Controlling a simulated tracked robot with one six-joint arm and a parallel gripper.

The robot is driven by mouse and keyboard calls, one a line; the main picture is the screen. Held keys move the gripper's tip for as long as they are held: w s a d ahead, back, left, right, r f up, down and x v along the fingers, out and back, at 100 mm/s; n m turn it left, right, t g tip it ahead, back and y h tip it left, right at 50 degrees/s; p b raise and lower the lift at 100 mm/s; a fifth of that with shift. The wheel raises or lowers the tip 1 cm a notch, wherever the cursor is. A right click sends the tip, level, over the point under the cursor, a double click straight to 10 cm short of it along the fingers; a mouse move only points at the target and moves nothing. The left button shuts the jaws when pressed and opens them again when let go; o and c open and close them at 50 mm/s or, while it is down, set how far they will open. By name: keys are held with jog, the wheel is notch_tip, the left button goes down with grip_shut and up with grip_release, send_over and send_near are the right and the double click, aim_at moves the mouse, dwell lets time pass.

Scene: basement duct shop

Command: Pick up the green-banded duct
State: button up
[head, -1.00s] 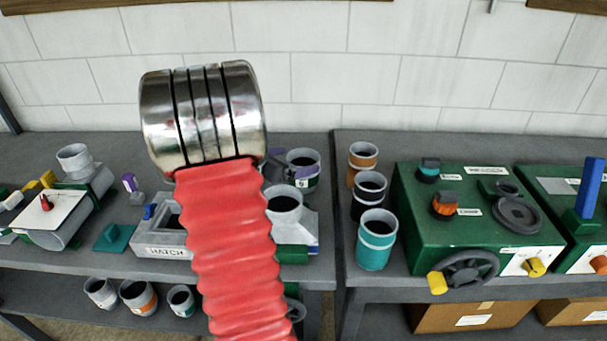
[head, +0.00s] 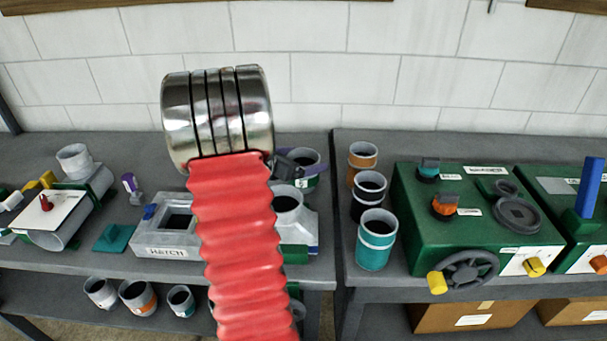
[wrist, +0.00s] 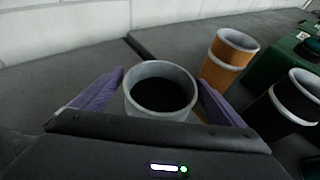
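The green-banded duct (head: 312,181) stands upright at the back of the left bench in the head view, partly hidden behind my arm and gripper. Its green side shows below a grey rim. In the wrist view its open grey rim and dark inside (wrist: 160,92) sit between my two purple fingers. My gripper (wrist: 161,95) is open, with one finger on each side of the duct. I cannot tell whether either finger touches it. The duct's lower part is hidden by my gripper in the wrist view.
On the right bench stand an orange duct (head: 362,160), a black duct (head: 368,195) and a teal duct (head: 376,242), beside a green control box (head: 440,235). A grey hatch box (head: 165,238) and a wide grey duct piece (head: 287,205) stand near my arm.

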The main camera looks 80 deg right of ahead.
jog(key=c, duration=1.5)
notch_tip(320, 180, up, 10)
jog(key=shift+r, duration=0.1)
dwell(0.5)
